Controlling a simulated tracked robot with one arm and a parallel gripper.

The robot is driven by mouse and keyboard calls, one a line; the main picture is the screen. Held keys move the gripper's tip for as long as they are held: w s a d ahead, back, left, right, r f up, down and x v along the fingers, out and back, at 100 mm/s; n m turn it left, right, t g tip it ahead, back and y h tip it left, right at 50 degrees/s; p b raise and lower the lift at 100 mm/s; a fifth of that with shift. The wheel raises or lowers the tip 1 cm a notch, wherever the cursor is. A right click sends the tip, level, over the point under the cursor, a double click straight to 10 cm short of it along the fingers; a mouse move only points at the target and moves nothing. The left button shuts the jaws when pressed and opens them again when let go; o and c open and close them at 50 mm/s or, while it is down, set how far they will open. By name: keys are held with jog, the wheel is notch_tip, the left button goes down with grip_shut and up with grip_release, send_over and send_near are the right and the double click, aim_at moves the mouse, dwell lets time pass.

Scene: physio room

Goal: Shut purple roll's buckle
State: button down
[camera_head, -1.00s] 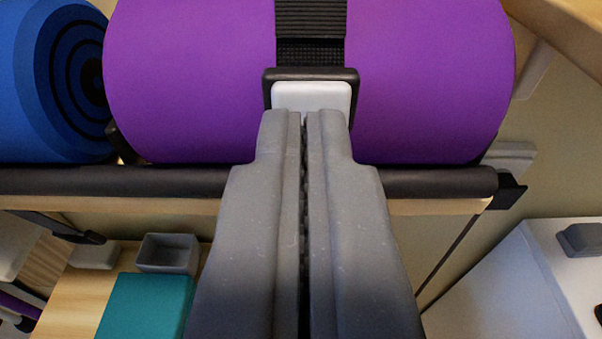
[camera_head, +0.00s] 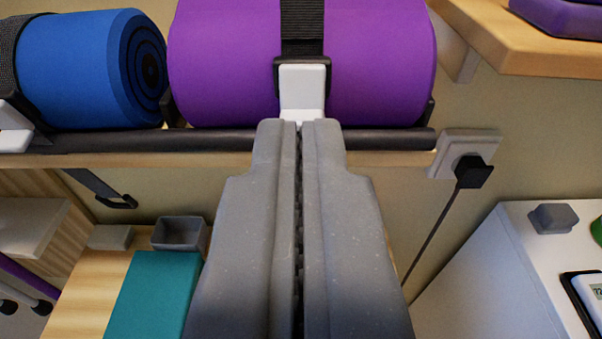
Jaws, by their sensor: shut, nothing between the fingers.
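The purple roll (camera_head: 385,65) lies at the top centre on a shelf with a dark front rail (camera_head: 390,140). A black strap (camera_head: 302,25) runs down its front into a black buckle frame (camera_head: 328,78). A white buckle tab (camera_head: 302,88) sits at the frame and extends below it, over the roll's lower front. Whether the tab is latched cannot be told from this angle. My gripper (camera_head: 299,124) is shut and empty. Its fingertips are just below the white tab in the picture and cover what lies behind them; contact cannot be told.
A blue roll (camera_head: 75,70) with its own strap and white tab (camera_head: 14,128) lies to the left. A wooden shelf (camera_head: 510,50) juts out at upper right. A socket with a black plug (camera_head: 474,170) is on the wall. Below are a teal block (camera_head: 150,300) and a white cabinet (camera_head: 500,275).

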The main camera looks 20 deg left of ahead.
jog(key=shift+s+d+f, duration=0.1)
jog(key=shift+s+d, duration=0.2)
jog(key=shift+s, duration=0.35)
jog(key=shift+s+d+f, duration=0.1)
jog(key=shift+s+d, duration=0.15)
jog(key=shift+s, duration=0.4)
